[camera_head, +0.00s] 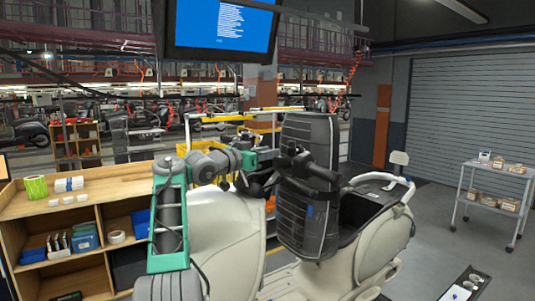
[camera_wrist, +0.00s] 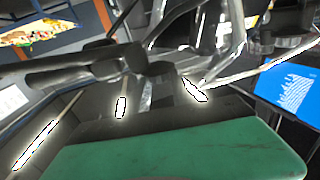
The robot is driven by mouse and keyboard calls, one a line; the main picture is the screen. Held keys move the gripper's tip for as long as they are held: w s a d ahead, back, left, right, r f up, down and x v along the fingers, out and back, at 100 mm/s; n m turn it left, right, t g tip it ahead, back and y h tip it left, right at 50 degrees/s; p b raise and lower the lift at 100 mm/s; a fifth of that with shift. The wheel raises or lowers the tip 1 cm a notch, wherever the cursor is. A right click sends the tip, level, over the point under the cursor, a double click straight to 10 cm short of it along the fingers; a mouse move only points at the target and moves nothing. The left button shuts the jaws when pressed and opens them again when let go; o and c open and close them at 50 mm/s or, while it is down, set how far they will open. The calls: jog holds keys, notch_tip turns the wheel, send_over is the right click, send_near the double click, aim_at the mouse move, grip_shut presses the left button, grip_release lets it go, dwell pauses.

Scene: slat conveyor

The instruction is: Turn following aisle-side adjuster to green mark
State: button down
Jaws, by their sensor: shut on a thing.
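A cream scooter (camera_head: 225,225) stands across the middle of the head view, its pale body partly behind my arm. My gripper (camera_head: 268,186) is at the dark handlebar area of the scooter, beside a tall black ribbed panel (camera_head: 310,215). In the wrist view my gripper (camera_wrist: 160,88) is shut on a small dark part, apparently the adjuster, which is mostly hidden between the fingers. A dark rounded bar (camera_wrist: 65,72) crosses to the left of it. I cannot make out a green mark or the adjuster's angle.
A wooden shelf unit (camera_head: 100,190) with bins and rolls stands at the left. A grey cart (camera_head: 490,190) with small boxes stands at the right. A blue-screened monitor (camera_head: 222,25) hangs above.

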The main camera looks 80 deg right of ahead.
jog(key=c, duration=1.1)
grip_release()
jog(key=b+v, duration=0.3)
jog(key=v, duration=0.5)
jog(key=shift+r, duration=0.1)
